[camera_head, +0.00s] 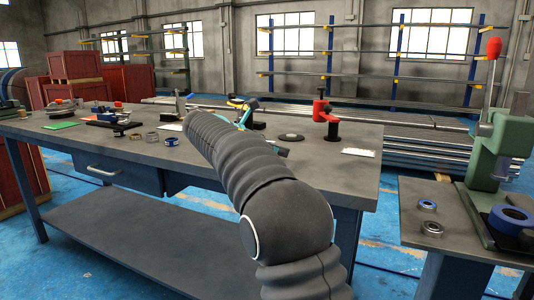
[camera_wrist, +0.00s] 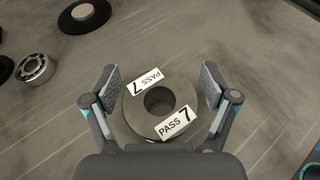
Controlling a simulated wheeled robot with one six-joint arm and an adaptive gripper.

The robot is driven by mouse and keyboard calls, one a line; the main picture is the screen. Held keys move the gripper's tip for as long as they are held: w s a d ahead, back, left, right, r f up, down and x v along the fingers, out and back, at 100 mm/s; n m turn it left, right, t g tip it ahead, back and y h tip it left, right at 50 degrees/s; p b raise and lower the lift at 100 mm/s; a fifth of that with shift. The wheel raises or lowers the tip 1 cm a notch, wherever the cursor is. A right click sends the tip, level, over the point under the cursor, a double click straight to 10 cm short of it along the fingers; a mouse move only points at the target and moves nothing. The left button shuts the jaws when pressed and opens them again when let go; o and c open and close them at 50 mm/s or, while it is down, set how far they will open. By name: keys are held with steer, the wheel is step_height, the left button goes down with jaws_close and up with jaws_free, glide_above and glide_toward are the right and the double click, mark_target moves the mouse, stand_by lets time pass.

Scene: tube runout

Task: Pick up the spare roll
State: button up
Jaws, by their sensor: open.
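A grey ring-shaped roll (camera_wrist: 133,118) with a dark centre hole lies flat on the bench top in the wrist view. It carries two white labels reading "PASS 7". My gripper (camera_wrist: 160,82) is open, with one finger on each side of the roll. Gaps seem to show between the pads and the roll, but I cannot tell how high the fingers are above the bench. In the head view my arm hides the roll and most of my gripper.
A bearing (camera_wrist: 35,69) and a dark disc (camera_wrist: 84,14) lie up and left of the roll in the wrist view. The workbench (camera_head: 120,146) also holds a red tool (camera_head: 322,110) and a white card (camera_head: 357,151). A side table (camera_head: 415,205) carries a green press (camera_head: 492,150) and blue rings (camera_head: 511,219).

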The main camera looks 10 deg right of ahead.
steer(key=shift+c, duration=0.2)
jaws_close()
steer(key=shift+r, duration=0.15)
